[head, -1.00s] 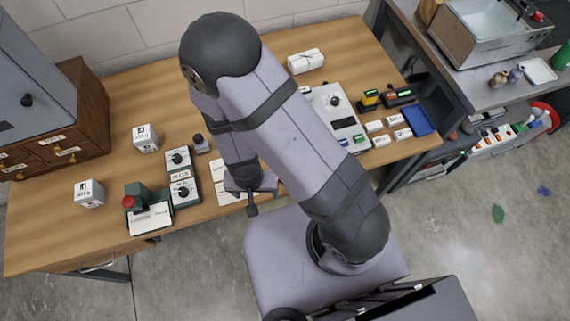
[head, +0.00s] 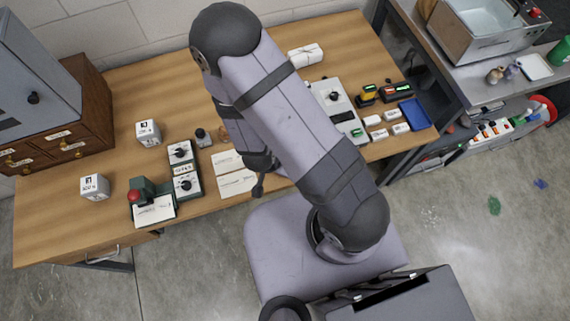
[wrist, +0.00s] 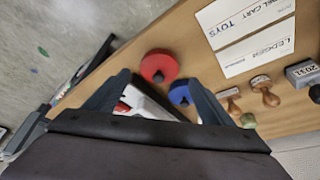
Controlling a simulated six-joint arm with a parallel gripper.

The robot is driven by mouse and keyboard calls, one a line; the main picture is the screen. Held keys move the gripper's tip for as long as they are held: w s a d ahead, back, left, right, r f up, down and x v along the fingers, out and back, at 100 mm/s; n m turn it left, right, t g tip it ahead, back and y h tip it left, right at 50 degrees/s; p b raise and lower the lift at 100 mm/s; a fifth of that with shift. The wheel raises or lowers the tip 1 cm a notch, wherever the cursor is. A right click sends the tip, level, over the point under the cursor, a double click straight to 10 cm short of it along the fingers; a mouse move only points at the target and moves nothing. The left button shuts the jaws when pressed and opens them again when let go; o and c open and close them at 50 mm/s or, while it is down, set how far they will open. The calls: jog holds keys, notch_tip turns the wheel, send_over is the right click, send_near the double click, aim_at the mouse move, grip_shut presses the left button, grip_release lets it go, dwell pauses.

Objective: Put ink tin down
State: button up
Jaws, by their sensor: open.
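In the head view my arm hides the tins and most of the gripper.
Two white label cards (head: 238,183) lie left of my gripper. Wooden-handled stamps (wrist: 265,90) and a dark date stamp (wrist: 303,73) stand nearby. A dial box (head: 186,185) is further left. A blue tray (head: 415,115) and small white boxes lie at the right.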

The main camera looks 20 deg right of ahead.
jog(key=shift+p+x, duration=0.35)
jog(key=shift+x, duration=2.2)
jog(key=shift+s, duration=0.15)
grip_shut()
